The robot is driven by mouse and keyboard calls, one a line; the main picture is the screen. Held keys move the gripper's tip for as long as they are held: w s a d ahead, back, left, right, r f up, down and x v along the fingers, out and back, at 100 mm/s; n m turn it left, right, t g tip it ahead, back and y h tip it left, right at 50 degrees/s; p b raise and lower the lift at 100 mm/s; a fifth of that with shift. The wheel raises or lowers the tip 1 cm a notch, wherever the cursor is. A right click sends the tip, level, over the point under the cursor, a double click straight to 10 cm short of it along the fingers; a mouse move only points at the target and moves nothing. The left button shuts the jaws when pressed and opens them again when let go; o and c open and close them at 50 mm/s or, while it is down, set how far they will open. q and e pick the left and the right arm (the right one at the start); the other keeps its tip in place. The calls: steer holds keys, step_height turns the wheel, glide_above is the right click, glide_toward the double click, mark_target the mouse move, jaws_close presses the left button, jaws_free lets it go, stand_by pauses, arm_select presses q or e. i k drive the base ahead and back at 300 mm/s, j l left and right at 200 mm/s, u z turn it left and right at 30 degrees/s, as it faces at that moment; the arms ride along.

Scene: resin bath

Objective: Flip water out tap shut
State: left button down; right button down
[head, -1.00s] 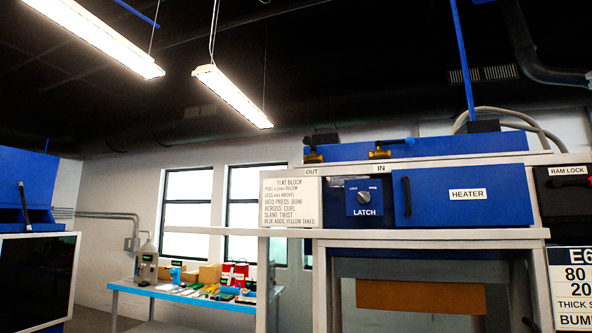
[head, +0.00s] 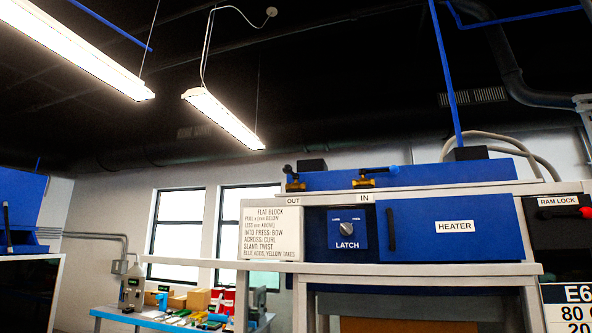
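The water out tap (head: 294,186) is a small brass tap with a dark handle, above the OUT label (head: 293,200) on the pale ledge of the machine. Its handle appears to tilt up and to the left; whether it is open or shut is too small to tell. The water in tap (head: 365,182) sits to its right above the IN label (head: 365,198), with a handle reaching right to a blue end. Neither of my grippers is in view.
Below the ledge are a printed sign (head: 271,233), a LATCH knob (head: 346,228) and the blue HEATER door (head: 450,245) with a black handle. A RAM LOCK panel (head: 560,225) is at right. A blue table (head: 105,312) with several items stands at lower left.

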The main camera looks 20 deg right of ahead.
mark_target(287, 169)
steer(key=l+u, duration=0.2)
steer(key=l, duration=0.8)
steer(key=l+u, duration=0.15)
steer(key=l, duration=0.9)
steer(key=k, duration=0.05)
